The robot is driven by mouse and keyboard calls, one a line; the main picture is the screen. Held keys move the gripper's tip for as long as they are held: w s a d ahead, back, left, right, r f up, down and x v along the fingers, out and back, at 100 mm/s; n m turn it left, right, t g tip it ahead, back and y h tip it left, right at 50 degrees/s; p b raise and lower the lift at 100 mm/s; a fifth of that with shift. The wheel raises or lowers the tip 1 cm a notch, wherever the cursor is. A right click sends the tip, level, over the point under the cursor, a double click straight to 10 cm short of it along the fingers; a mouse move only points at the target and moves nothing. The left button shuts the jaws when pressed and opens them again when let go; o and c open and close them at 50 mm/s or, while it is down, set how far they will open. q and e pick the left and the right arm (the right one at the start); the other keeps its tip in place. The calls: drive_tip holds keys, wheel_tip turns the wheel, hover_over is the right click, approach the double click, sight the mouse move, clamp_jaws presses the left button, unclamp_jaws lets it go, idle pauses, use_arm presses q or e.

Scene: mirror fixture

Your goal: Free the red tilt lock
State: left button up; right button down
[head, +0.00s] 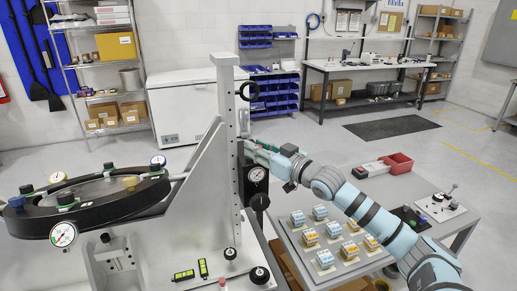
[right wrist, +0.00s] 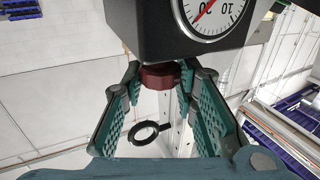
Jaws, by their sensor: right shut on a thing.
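The red tilt lock (right wrist: 160,77) is a dark red knob under a black block (right wrist: 150,30) with a round dial (right wrist: 212,14) in the right wrist view. My right gripper (right wrist: 159,84) has its teal fingers on both sides of the knob, shut on it at the fingertips. In the head view my right gripper (head: 254,149) reaches in from the right to the grey upright (head: 226,130), just above a dial gauge (head: 257,174). The knob is hidden there. My left gripper is not in view.
A black ring mount (head: 105,208) with gauges and coloured knobs stands at the left. A black ring handle (head: 249,91) sticks out of the upright.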

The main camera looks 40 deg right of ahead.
drive_tip(key=c, duration=1.2)
unclamp_jaws()
drive_tip(key=shift+w+f, duration=0.1)
drive_tip(key=shift+w, duration=0.05)
drive_tip(key=shift+c, duration=0.2)
wheel_tip(320, 180, up, 10)
